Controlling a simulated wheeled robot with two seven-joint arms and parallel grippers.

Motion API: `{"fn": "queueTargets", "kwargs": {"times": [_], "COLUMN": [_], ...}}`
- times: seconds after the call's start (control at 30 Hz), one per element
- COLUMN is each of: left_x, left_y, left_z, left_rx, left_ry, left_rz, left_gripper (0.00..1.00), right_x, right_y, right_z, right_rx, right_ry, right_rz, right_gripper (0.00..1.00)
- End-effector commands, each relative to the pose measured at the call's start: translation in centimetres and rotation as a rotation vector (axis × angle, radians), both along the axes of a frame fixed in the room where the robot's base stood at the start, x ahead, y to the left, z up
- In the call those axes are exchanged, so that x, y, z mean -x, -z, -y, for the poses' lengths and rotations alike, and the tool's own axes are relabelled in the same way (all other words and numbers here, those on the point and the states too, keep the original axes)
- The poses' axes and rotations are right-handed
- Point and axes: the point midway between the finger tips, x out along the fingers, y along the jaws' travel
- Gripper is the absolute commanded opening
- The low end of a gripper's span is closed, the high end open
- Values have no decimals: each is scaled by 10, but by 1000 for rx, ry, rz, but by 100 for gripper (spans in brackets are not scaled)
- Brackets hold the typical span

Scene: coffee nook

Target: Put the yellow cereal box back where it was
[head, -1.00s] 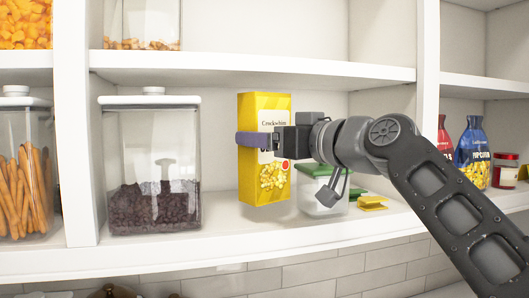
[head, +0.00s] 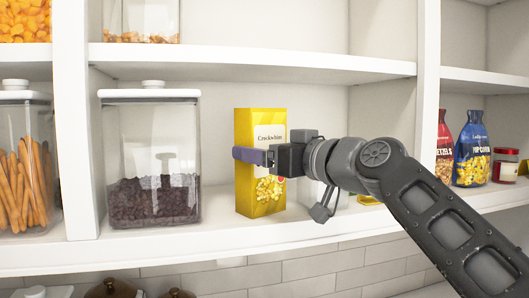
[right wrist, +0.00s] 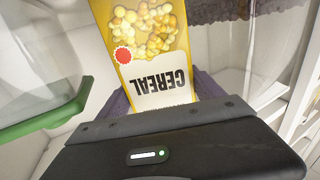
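The yellow cereal box (head: 262,125) is upright on the middle shelf, between the jar of dark beans and the arm. Its base is at or very near the shelf surface; I cannot tell whether it touches. My right gripper (head: 252,155) reaches in from the right with its purple fingers closed around the box at mid-height. In the right wrist view the box (right wrist: 150,60) appears upside down between the purple fingers. My left gripper is not in view.
A clear jar of dark beans (head: 152,165) stands left of the box. A green-lidded glass container (right wrist: 45,115) is close on the other side, mostly hidden by my arm in the head view. The shelf's front edge (head: 200,257) runs below. Bags (head: 472,150) stand far right.

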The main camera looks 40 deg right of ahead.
Motion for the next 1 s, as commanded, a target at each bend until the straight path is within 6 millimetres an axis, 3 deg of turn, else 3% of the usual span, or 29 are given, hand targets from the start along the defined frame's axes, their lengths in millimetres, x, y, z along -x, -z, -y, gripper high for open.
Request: {"fn": "queueTargets", "kwargs": {"times": [0.27,0.63,0.77,1.0], "left_x": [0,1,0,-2], "left_y": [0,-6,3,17], "left_z": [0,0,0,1], "left_rx": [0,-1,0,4], "left_ry": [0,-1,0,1], "left_rz": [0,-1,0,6], "left_gripper": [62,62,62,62], "right_x": [0,0,15,64], "right_y": [0,-6,-2,-1], "right_z": [0,0,1,4], "right_rx": [0,-1,1,1], "right_ry": [0,0,1,1], "right_rz": [-1,-1,2,3], "right_gripper": [98,98,98,98]}}
